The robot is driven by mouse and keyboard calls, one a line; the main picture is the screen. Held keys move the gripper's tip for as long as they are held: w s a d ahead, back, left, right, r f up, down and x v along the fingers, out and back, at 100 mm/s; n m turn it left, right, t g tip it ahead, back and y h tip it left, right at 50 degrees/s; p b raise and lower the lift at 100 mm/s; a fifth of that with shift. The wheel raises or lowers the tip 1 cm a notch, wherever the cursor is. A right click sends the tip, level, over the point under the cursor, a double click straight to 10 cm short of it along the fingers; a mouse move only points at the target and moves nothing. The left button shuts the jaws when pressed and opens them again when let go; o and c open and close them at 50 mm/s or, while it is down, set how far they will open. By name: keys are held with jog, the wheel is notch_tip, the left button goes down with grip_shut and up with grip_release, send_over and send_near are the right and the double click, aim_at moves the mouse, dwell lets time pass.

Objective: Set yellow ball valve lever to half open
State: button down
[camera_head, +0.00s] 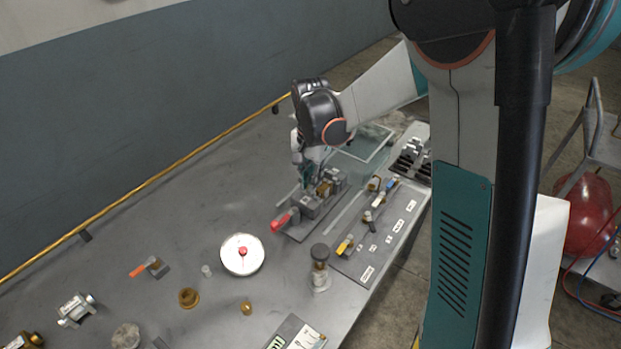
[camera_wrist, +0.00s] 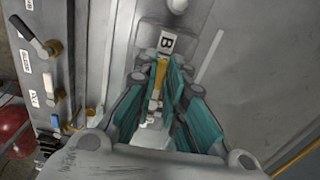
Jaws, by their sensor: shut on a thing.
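A yellow lever (camera_head: 346,245) sits on the near end of the labelled valve panel (camera_head: 352,265) in the head view, apart from my gripper. My gripper (camera_head: 306,184) is low over a grey fixture (camera_head: 312,205) farther back on the table. In the wrist view my gripper (camera_wrist: 168,92) has its teal fingers close together around a narrow yellow-brown piece (camera_wrist: 160,74), beside a plate marked B (camera_wrist: 167,44). The fingers partly hide this piece, and I cannot tell whether it is a lever. Its angle is unclear.
The panel also bears black, white and blue levers (camera_head: 391,185). A red handle (camera_head: 282,221) sticks out from the fixture. The table's back left is clear.

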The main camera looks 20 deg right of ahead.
aim_at(323, 181)
jog(key=n, duration=0.2)
jog(key=s+d+n, duration=0.1)
jog(key=n, duration=0.1)
jog(key=shift+s+d, duration=0.1)
jog(key=shift+d, duration=0.1)
jog(key=shift+s+d+n+p, duration=0.2)
jog(key=shift+d+n, duration=0.15)
jog(key=shift+n, duration=0.7)
jog(key=shift+s+d+n+p, duration=0.1)
jog(key=shift+d+n+p, duration=0.2)
jog(key=shift+n, duration=0.75)
jog(key=shift+d, duration=0.1)
jog(key=c, duration=1.7)
grip_release()
jog(key=shift+o, duration=0.2)
notch_tip(323, 181, up, 12)
